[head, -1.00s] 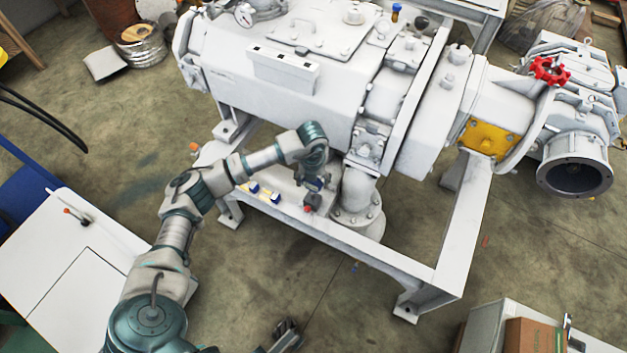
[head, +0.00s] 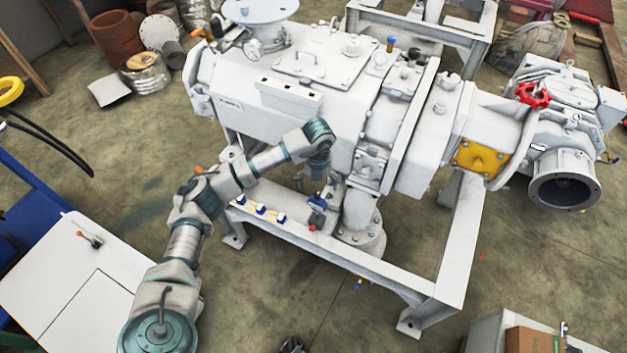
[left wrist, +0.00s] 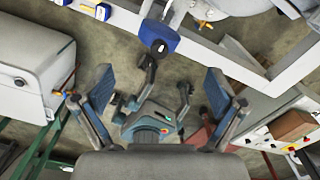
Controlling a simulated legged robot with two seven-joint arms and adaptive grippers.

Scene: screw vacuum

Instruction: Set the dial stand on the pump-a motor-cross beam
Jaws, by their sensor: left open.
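My left gripper (head: 317,198) hangs over the near beam of the pump frame (head: 350,262), just left of the pipe elbow. In the left wrist view its blue-padded fingers (left wrist: 160,88) stand wide apart with nothing between them. Beyond them is a blue block with a dark round knob (left wrist: 157,36), at the beam; it may be the dial stand's base. In the head view a dark piece with a red spot (head: 313,227) sits right below the gripper. I cannot make out a dial face on it. A dark bit of my right gripper (head: 292,345) shows at the bottom edge.
Several blue-and-white blocks (head: 260,208) line the beam to the left. The white pump body (head: 300,80) rises behind the gripper.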

